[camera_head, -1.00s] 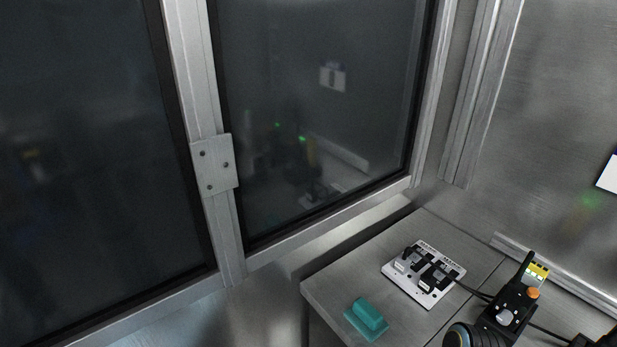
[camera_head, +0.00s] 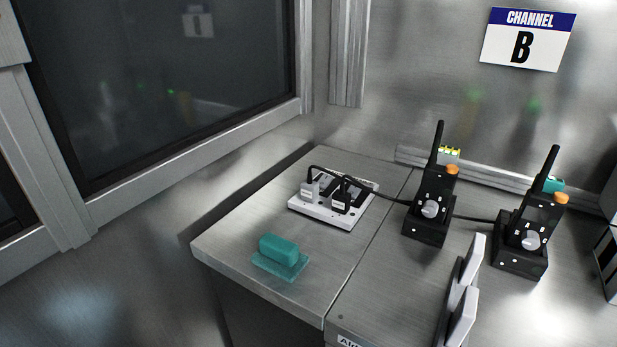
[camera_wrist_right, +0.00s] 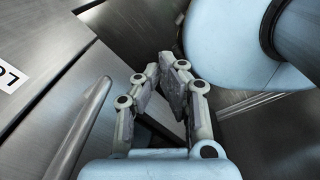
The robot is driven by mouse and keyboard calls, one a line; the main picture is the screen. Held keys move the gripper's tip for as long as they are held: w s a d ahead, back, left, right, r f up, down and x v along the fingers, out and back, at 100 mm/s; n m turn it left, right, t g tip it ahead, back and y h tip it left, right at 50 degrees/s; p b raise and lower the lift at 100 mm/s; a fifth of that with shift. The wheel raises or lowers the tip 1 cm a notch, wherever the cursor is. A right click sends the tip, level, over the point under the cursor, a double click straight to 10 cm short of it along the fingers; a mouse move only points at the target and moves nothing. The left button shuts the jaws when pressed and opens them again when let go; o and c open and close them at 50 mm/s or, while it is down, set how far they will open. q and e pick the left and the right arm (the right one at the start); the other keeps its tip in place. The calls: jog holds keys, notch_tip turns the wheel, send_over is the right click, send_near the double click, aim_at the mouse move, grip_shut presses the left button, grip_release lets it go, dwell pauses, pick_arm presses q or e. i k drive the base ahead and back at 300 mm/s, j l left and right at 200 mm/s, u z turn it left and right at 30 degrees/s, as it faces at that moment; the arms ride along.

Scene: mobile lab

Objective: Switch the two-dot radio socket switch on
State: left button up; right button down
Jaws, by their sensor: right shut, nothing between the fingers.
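A white socket board (camera_head: 325,213) lies on the grey counter in the head view. My right gripper (camera_wrist_right: 165,78) is shut and empty in the right wrist view, away from the socket board, which does not show there. My left gripper is not in view.
A teal block on a base (camera_head: 281,257) sits at the counter's (camera_head: 240,230) front left. Pale upright pieces (camera_head: 463,295), which I cannot identify, stand at lower right. A sign "CHANNEL B" (camera_head: 525,40) hangs on the back wall. The counter between block and socket board is clear.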

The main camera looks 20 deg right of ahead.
aim_at(353, 191)
jog(key=k+l, duration=0.8)
jog(key=k, duration=0.15)
jog(key=l, duration=0.55)
jog(key=k+l, duration=0.1)
jog(key=l, duration=0.45)
